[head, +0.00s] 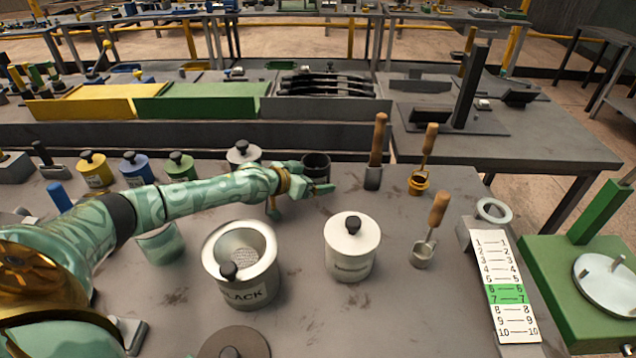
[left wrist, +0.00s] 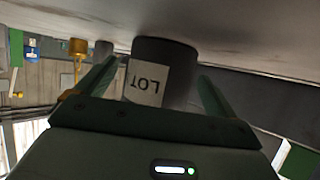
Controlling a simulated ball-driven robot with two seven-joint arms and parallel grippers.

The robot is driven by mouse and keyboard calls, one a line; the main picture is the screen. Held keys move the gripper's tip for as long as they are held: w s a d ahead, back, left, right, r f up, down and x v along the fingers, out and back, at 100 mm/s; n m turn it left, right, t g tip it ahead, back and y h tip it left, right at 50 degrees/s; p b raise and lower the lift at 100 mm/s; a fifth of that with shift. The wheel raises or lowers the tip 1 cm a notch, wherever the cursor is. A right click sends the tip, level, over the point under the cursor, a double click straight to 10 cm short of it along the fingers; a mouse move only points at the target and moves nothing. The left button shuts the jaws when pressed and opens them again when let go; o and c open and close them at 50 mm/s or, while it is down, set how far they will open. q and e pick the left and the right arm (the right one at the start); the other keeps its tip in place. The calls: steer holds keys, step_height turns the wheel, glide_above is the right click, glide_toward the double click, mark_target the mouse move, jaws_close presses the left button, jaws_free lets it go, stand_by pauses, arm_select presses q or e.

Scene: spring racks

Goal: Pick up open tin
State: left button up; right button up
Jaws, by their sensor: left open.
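A dark, open-topped tin (head: 316,163) stands on the grey bench near the middle of the head view, partly hidden by my left gripper. In the left wrist view the tin (left wrist: 172,52) shows as a dark cylinder with a white label reading "LOT". My left gripper (head: 308,179) is open at the near side of the tin. In the left wrist view its two fingers (left wrist: 155,88) reach to either side of the tin, with a gap visible at each side. My right gripper is not in view.
A white lidded canister (head: 353,262) and a larger canister marked "LACK" (head: 262,287) stand nearer. Wooden-handled tools (head: 375,178) stand right of the tin. Several lidded pots (head: 96,174) stand left, beyond my arm. Bare bench lies around the white canister.

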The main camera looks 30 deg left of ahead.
arm_select(q)
steer(key=shift+w+f, duration=0.15)
steer(key=shift+w, duration=0.1)
steer(key=shift+s, duration=0.1)
